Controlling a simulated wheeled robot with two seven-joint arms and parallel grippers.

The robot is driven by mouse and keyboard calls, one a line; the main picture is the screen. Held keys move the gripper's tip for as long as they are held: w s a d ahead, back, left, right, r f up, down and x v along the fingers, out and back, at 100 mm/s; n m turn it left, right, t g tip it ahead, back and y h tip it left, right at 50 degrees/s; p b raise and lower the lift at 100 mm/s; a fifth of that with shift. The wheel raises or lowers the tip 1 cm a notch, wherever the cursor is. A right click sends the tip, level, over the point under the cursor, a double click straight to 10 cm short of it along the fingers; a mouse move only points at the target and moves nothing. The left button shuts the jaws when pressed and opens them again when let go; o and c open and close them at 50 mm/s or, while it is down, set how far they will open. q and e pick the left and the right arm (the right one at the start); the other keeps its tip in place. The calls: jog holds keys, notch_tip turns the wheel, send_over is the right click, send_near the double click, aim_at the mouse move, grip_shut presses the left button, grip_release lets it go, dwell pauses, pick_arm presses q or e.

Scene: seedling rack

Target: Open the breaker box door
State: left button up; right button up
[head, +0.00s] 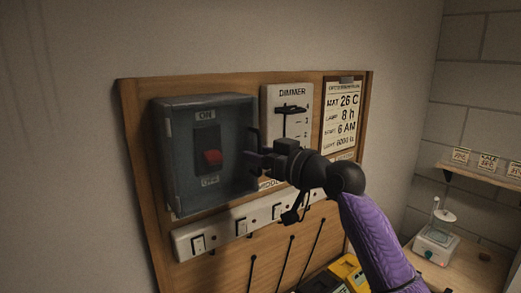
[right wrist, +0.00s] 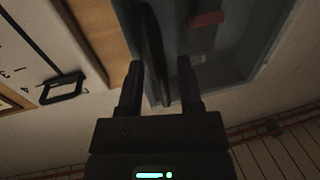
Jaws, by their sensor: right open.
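The breaker box (head: 180,190) is a grey box with a smoky see-through door, mounted on the wooden wall board. My right gripper (head: 252,161) is at the door's right edge. In the right wrist view its two open fingers (right wrist: 160,88) point at the door, and a dark upright door handle (right wrist: 153,55) shows between them, closer to the left finger. I cannot tell whether a finger touches it. My left gripper is not in view.
A dimmer panel (head: 271,98) with a black slider stands right of the box, also seen in the right wrist view (right wrist: 28,62). A white switch strip (head: 221,229) runs below. A paper note (head: 341,115) hangs at the right. A shelf (head: 480,181) is further right.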

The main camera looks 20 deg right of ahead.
jog(key=shift+a, duration=0.1)
jog(key=shift+c, duration=0.6)
grip_shut()
dwell(0.6)
